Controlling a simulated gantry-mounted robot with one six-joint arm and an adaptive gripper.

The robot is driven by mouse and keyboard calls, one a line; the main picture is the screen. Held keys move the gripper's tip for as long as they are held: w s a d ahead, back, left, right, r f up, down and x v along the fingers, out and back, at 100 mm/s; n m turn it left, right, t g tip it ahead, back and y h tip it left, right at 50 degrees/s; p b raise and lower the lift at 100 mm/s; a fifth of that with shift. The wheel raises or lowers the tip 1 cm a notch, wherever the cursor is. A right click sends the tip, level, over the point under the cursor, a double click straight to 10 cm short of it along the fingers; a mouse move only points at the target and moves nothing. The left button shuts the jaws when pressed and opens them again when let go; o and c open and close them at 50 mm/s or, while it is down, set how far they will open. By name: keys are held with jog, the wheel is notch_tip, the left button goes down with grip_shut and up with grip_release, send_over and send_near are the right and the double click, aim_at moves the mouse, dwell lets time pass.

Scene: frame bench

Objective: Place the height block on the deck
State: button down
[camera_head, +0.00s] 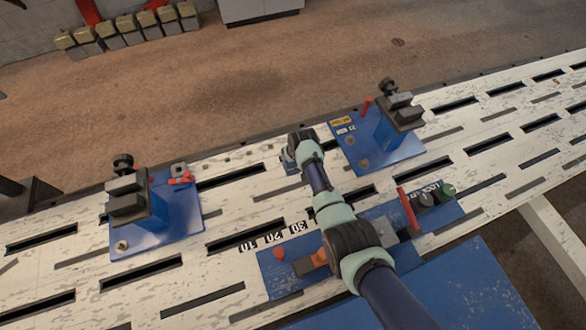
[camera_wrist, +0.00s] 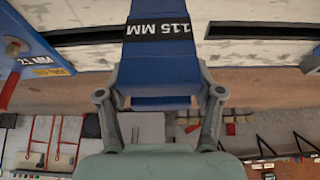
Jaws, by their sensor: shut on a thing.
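The height block (camera_wrist: 160,72) is blue with a black band lettered 115 MM. It fills the middle of the wrist view, with one finger on each side of it. My gripper (camera_wrist: 160,88) is shut on it. In the head view my gripper (camera_head: 289,158) is over the white slotted deck (camera_head: 225,210), between two blue clamp plates. My arm and gripper mostly hide the block there. I cannot tell whether the block touches the deck.
A blue plate with a clamp (camera_head: 155,225) stands at left, another (camera_head: 365,150) at right. A blue plate (camera_head: 280,285) with red and orange parts lies under my arm. Bare slotted deck shows between the clamp plates. Several blocks (camera_head: 125,30) stand at the far wall.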

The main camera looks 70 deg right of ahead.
jog(key=shift+f+b, duration=1.75)
jog(key=shift+f, duration=1.35)
jog(key=shift+r, duration=0.1)
jog(key=shift+w, duration=0.1)
jog(key=shift+d, duration=0.1)
jog(key=shift+c, duration=0.9)
grip_release()
jog(key=shift+f, duration=0.2)
jog(key=p+v, duration=0.9)
jog(key=v, duration=0.3)
